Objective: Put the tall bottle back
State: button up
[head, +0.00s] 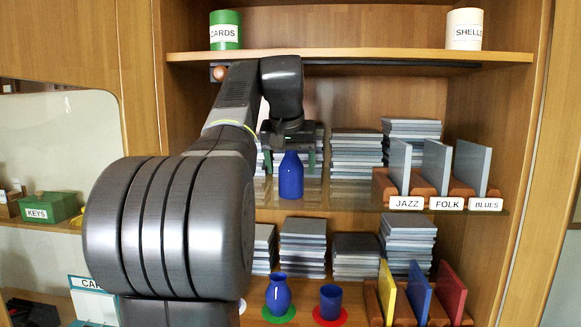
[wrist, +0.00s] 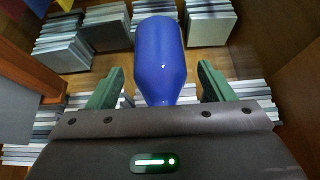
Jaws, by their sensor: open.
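The tall blue bottle (head: 291,178) stands upright on the middle glass shelf, in front of a stack of grey cases. In the wrist view the bottle (wrist: 161,55) lies in line with the middle of the jaws. My gripper (head: 290,155) is at the height of the bottle's upper part. Its green fingers in the wrist view (wrist: 160,75) are open, one on each side of the bottle's narrowing end, with a gap on both sides. The dark gripper body hides the bottle's top in the head view.
Stacks of cases (head: 357,155) and racks labelled JAZZ, FOLK and BLUES (head: 437,190) stand to the right. Below are a blue vase (head: 278,297) on a green disc and a blue cup (head: 330,301) on a red disc. The upper shelf (head: 350,55) is above my arm.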

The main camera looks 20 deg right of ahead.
jog(key=v, duration=1.1)
jog(key=shift+r, duration=0.2)
